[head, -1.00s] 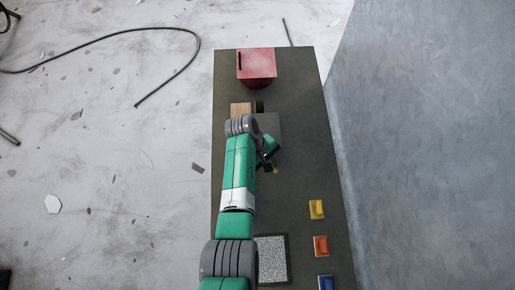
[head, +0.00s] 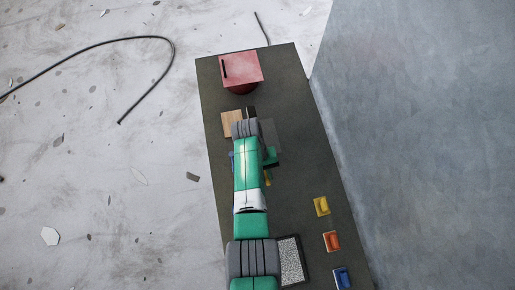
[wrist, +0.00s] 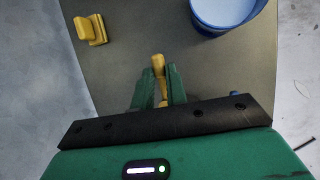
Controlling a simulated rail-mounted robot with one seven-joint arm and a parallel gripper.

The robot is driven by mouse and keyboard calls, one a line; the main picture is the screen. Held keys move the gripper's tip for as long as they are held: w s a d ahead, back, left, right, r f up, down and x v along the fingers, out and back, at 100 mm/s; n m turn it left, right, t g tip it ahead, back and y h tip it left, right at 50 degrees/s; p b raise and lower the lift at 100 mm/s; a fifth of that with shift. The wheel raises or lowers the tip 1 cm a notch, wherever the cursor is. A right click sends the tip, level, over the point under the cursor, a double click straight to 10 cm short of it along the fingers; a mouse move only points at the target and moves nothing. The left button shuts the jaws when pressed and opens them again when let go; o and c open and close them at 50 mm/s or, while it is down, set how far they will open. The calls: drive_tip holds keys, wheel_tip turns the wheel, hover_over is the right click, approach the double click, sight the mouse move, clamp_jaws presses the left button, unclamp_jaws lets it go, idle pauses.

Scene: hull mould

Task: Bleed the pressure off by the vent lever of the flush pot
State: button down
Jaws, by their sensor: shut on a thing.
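My gripper (wrist: 158,76) is shut on a yellow lever (wrist: 158,62), which looks like the vent lever. Its rounded end sticks out past the green fingertips, and more yellow shows between the fingers. What the lever is fixed to is hidden under my gripper, so I cannot tell which body is the flush pot. In the head view the lever is a small yellow bit (head: 268,180) beside my arm, and my gripper (head: 270,160) is mostly covered by the arm.
A blue round tub (wrist: 228,14) stands near the fingers. A yellow block (wrist: 90,30) lies on the bench, with orange (head: 331,241) and blue (head: 342,277) blocks along its right edge. A red box (head: 242,68) stands at the far end. A grey wall (head: 420,130) rises on the right.

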idle(0.5)
drive_tip(key=c, duration=1.7)
unclamp_jaws()
drive_tip(key=shift+a+r, duration=0.1)
drive_tip(key=v, duration=0.7)
drive_tip(key=shift+w+r, duration=0.2)
drive_tip(key=shift+r, duration=0.1)
